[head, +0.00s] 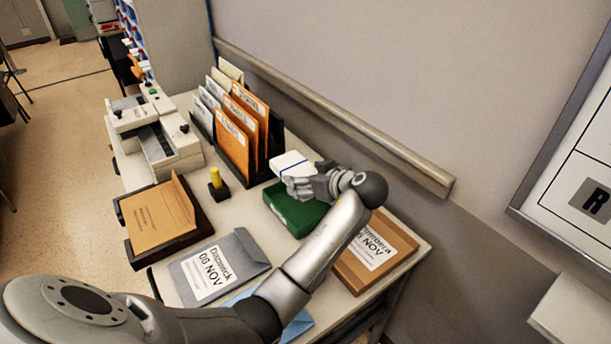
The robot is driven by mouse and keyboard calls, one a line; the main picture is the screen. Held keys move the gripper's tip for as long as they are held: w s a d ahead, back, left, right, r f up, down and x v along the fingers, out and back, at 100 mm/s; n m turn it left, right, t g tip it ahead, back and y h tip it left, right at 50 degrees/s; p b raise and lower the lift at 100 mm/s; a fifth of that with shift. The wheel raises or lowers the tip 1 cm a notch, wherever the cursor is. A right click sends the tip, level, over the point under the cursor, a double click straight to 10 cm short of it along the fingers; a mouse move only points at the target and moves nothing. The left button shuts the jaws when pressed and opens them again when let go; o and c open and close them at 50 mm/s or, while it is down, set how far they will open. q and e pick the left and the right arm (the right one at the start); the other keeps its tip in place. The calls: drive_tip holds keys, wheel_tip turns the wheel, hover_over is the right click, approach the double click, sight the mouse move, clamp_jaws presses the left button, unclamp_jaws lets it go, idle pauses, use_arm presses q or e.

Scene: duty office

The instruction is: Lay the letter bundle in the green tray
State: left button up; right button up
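My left arm reaches in from the lower left, and its gripper (297,184) is at the right-hand part of the table. The gripper appears shut on the letter bundle (290,162), a white block with a blue edge. The bundle appears just over the far edge of the green tray (283,203); I cannot tell whether it touches the tray. The gripper and forearm hide part of the tray. My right gripper is not in view.
Orange and white folders (240,135) stand in a dark rack beside the tray. A brown parcel (365,262), a grey envelope (215,268), a dark tray with a brown envelope (160,215), a yellow-topped stamp (216,180) and a machine (155,140) surround it. A wall rail runs behind.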

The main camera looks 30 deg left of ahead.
use_arm(q)
wheel_tip(320, 180, down, 6)
drive_tip(key=b, duration=0.4)
drive_tip(key=shift+a+f, duration=0.15)
drive_tip(key=shift+f, duration=0.1)
drive_tip(key=shift+f+b, duration=0.6)
drive_tip(key=shift+b, duration=0.05)
drive_tip(key=shift+f, duration=0.15)
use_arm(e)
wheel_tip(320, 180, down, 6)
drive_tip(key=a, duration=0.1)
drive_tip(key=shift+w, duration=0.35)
use_arm(q)
drive_tip(key=o, duration=1.1)
